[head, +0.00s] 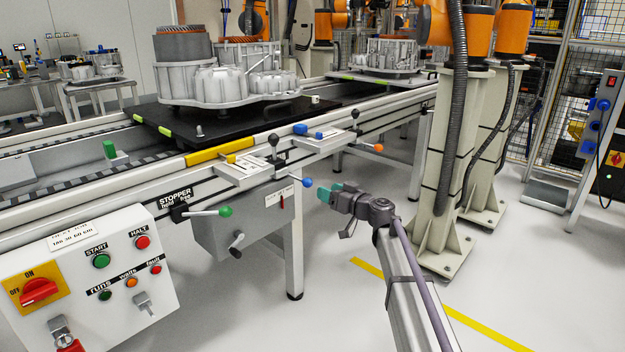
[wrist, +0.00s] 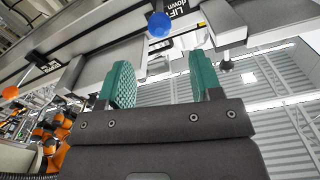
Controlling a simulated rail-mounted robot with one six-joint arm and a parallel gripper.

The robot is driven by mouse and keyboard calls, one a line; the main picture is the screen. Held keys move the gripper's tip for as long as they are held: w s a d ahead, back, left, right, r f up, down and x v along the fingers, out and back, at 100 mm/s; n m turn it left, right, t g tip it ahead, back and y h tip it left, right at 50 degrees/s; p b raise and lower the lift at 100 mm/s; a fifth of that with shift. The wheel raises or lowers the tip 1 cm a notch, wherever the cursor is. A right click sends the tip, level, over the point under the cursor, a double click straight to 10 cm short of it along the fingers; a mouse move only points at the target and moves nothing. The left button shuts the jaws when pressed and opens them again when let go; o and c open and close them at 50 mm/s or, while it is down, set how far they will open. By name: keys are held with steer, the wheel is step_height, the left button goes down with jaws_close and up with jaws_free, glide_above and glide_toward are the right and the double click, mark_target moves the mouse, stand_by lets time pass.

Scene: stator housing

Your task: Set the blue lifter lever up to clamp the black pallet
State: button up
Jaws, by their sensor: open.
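The blue lifter lever's ball (head: 307,182) sticks out to the right from the conveyor's front side, beside a small label plate. It also shows in the wrist view (wrist: 160,24), beyond my fingertips and near a label reading "LIFT" and "down". My gripper (head: 324,194) has teal fingers and is just right of and slightly below the ball. In the wrist view its fingers (wrist: 162,82) are apart with nothing between them, and the ball appears ahead of the gap. The black pallet (head: 225,130) lies on the conveyor and bears a grey stator housing (head: 225,83).
A green-ball stopper lever (head: 225,211) is left of the blue one, and an orange-ball lever (head: 378,148) is to the right. Black-knobbed levers (head: 273,140) stand on the rail above. A control box (head: 95,270) is at front left. The floor right of my arm is open.

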mark_target(311, 184)
steer(key=x, duration=1.1)
steer(key=shift+f, duration=0.15)
steer(key=shift+s, duration=0.1)
jaws_close()
